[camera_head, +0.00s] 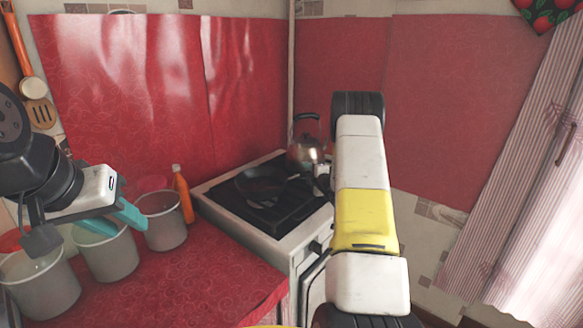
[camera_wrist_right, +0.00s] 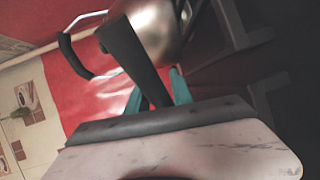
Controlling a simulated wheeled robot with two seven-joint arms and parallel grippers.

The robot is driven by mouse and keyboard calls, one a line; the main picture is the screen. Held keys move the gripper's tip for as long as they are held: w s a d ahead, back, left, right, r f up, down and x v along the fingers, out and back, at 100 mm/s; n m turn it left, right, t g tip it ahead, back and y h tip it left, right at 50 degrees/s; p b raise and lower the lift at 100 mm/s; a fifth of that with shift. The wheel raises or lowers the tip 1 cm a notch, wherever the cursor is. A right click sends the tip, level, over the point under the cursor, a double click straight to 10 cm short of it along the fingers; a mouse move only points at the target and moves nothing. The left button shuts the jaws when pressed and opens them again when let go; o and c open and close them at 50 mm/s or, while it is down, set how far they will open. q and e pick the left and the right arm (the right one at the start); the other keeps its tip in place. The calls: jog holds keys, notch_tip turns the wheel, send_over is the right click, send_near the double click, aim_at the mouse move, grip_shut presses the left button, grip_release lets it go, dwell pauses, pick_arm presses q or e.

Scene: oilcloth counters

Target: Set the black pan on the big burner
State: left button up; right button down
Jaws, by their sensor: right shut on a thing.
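The black pan (camera_head: 262,181) is over the stove top in the head view, near its back left part. I cannot tell whether its base touches the stove. Its black handle (camera_wrist_right: 128,55) runs between the teal fingers of my right gripper (camera_wrist_right: 158,96) in the wrist view, and the gripper is shut on it. In the head view my right forearm hides most of that gripper. The big burner cannot be made out under the pan and the dark stove top (camera_head: 275,217). My left gripper (camera_head: 115,219) is open and empty above the pots at left.
A metal kettle (camera_head: 305,152) stands at the back right of the stove, close to the pan; it also shows in the wrist view (camera_wrist_right: 155,28). Several grey pots (camera_head: 165,228) and an orange bottle (camera_head: 183,193) stand left of the stove. The red front counter (camera_head: 205,275) is clear.

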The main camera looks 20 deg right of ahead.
jog(key=shift+w+f, duration=0.1)
jog(key=shift+f, duration=0.1)
dwell(0.7)
jog(key=c, duration=1)
grip_release()
jog(key=shift+c, duration=0.2)
jog(key=shift+f, duration=0.3)
jog(key=s, duration=0.2)
jog(key=s+r, duration=0.1)
jog(key=s, duration=0.2)
jog(key=s+d, duration=0.1)
jog(key=s, duration=0.1)
jog(key=shift+s+r, duration=0.2)
jog(key=shift+s, duration=0.2)
